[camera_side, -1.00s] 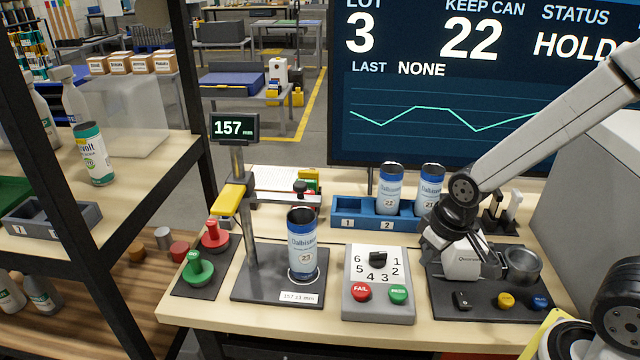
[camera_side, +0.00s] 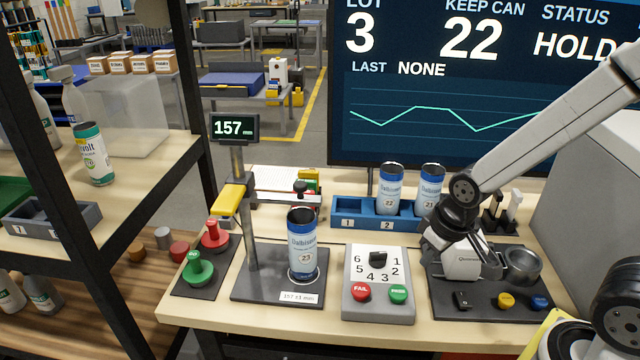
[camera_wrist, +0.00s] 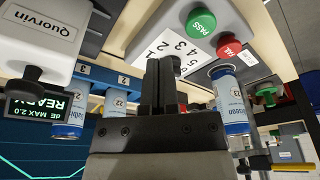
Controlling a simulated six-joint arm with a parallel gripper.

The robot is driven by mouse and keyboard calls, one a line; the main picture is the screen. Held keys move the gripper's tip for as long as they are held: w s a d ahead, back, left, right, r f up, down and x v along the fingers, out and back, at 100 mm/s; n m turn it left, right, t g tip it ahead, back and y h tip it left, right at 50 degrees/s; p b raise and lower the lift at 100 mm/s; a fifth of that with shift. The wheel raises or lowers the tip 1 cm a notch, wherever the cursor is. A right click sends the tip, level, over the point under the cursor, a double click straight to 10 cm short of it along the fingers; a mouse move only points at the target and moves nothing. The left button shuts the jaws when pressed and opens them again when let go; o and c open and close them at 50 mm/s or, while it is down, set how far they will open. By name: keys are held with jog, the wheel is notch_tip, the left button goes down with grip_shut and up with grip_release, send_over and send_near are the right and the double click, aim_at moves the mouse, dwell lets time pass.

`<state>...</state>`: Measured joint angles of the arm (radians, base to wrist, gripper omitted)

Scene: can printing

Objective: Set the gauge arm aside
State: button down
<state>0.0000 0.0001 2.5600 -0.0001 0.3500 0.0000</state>
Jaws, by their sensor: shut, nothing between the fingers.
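The gauge stands on a dark base plate (camera_side: 245,285) in the side view, with an upright column and a 157 mm display (camera_side: 234,128). Its gauge arm, with a yellow handle (camera_side: 230,200) and a black knob (camera_side: 300,187), reaches over a blue and white can (camera_side: 302,245) standing upright on the plate. I cannot tell whether the arm touches the can. The yellow handle also shows at the lower right of the wrist view (camera_wrist: 299,168). My gripper (camera_wrist: 160,65) is shut and empty, apart from the gauge; in the side view its fingertips are hard to make out.
A grey box with a numbered dial and FAIL and PASS buttons (camera_side: 378,300) stands between gauge and my wrist. A blue rack (camera_side: 350,213) holds two cans behind it. A white Quorvin device (camera_side: 462,265) is close to my wrist.

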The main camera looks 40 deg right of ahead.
jog(key=shift+c, duration=2.2)
grip_release()
jog(key=shift+w+a, duration=0.15)
jog(key=shift+w, duration=0.05)
jog(key=shift+o, duration=0.2)
jog(key=shift+w+a+t, duration=0.2)
jog(key=shift+w+t, duration=0.1)
jog(key=t, duration=1.3)
send_near(304, 188)
jog(key=shift+y, duration=0.3)
jog(key=w+f, duration=0.2)
jog(key=w, duration=0.1)
jog(key=w+d+f, duration=0.1)
jog(key=w+f, duration=0.1)
jog(key=shift+w+d, duration=0.1)
jog(key=shift+a+r+t, duration=0.3)
jog(key=shift+r+t, duration=0.15)
jog(key=shift+r, duration=0.15)
jog(key=shift+a+r+t, duration=0.25)
jog(key=shift+r+t, duration=0.2)
jog(key=shift+r, duration=0.15)
jog(key=shift+w, duration=3.85)
